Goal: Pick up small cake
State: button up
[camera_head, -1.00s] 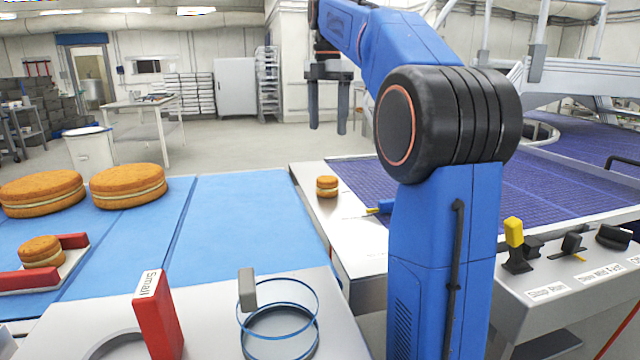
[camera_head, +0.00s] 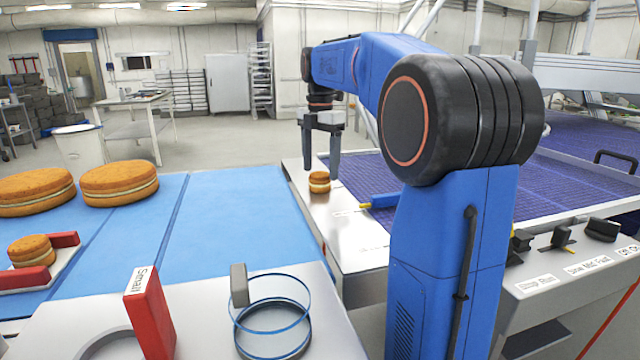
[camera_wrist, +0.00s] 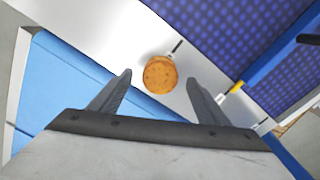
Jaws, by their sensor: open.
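A small round layered cake (camera_head: 319,182), golden brown with a pale filling line, stands on the metal ledge between the blue belt and the purple mesh conveyor. In the wrist view the cake (camera_wrist: 160,75) shows from above, just beyond and between the fingertips. My gripper (camera_head: 320,174) is open and points down around the cake's place in the head view. Its two fingers (camera_wrist: 158,84) are apart and empty. I cannot tell the exact height of the fingertips over the ledge. Another small cake (camera_head: 31,250) sits in a red-sided holder at left.
Two large cakes (camera_head: 119,183) lie on the blue belt (camera_head: 235,215). The purple mesh conveyor (camera_head: 372,180) and a blue-yellow piece (camera_head: 380,201) are right of the cake. A red block marked Small (camera_head: 150,312) and a clear ring (camera_head: 272,315) are in front.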

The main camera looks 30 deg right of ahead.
aim_at(321, 173)
jog(key=shift+d+f, duration=0.1)
jog(key=shift+f, duration=1.85)
jog(key=shift+c, duration=0.4)
jog(key=c, duration=0.7)
jog(key=shift+c, duration=0.2)
jog(key=shift+r, duration=0.15)
